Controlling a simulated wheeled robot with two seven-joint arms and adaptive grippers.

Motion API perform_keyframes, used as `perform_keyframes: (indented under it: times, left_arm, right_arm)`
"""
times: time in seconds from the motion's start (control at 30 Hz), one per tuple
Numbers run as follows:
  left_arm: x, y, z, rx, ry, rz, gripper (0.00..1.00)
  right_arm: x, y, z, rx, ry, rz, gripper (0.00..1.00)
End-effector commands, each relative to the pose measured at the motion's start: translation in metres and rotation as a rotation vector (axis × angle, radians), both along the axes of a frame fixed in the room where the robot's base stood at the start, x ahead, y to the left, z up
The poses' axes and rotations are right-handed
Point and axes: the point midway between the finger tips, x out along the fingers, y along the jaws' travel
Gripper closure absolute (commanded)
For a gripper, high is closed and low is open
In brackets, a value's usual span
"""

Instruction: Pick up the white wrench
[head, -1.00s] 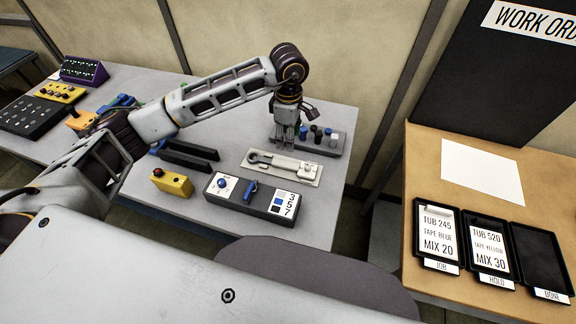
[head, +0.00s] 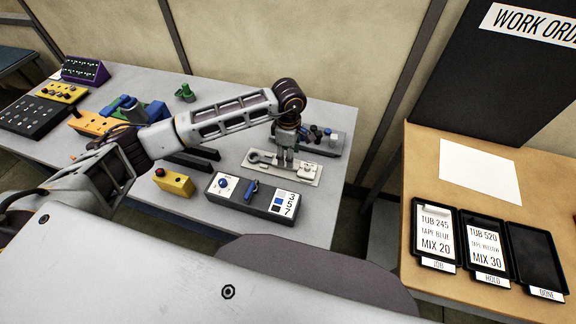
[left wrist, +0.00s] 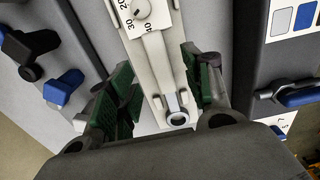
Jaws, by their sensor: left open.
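The white wrench (head: 268,160) lies on a pale base plate (head: 311,179) on the grey table. In the left wrist view its long handle (left wrist: 158,58) runs down the picture to a small ring end (left wrist: 177,118), with a numbered dial (left wrist: 141,10) at the top. My left gripper (head: 284,162) points down over the plate. In the left wrist view my left gripper (left wrist: 162,86) is open, its green-padded fingers on either side of the handle, with nothing gripped. Finger height above the plate is hard to tell. My right gripper is not in view.
A grey box with a blue lever (head: 252,188) lies in front of the plate. A knob panel (head: 333,141) stands behind it. A yellow box with a red button (head: 174,183) is to the left. A wooden table (head: 430,165) with trays stands to the right.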

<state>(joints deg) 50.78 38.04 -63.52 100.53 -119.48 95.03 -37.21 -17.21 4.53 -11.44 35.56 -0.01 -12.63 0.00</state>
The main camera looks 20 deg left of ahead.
Motion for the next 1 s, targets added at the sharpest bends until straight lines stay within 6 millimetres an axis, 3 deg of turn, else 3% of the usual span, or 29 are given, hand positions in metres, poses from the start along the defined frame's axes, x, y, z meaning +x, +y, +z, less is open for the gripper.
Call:
perform_keyframes:
  times: [0.27,0.7,1.0]
  left_arm:
    - [0.000,0.000,-0.007,0.001,0.002,0.000,0.50]
    - [0.001,0.001,-0.047,0.000,0.001,0.000,0.50]
    - [0.001,0.001,-0.052,0.000,0.000,-0.001,0.50]
  right_arm:
    - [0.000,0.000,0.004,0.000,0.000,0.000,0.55]
    - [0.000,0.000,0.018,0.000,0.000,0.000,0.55]
    - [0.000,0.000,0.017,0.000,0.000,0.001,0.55]
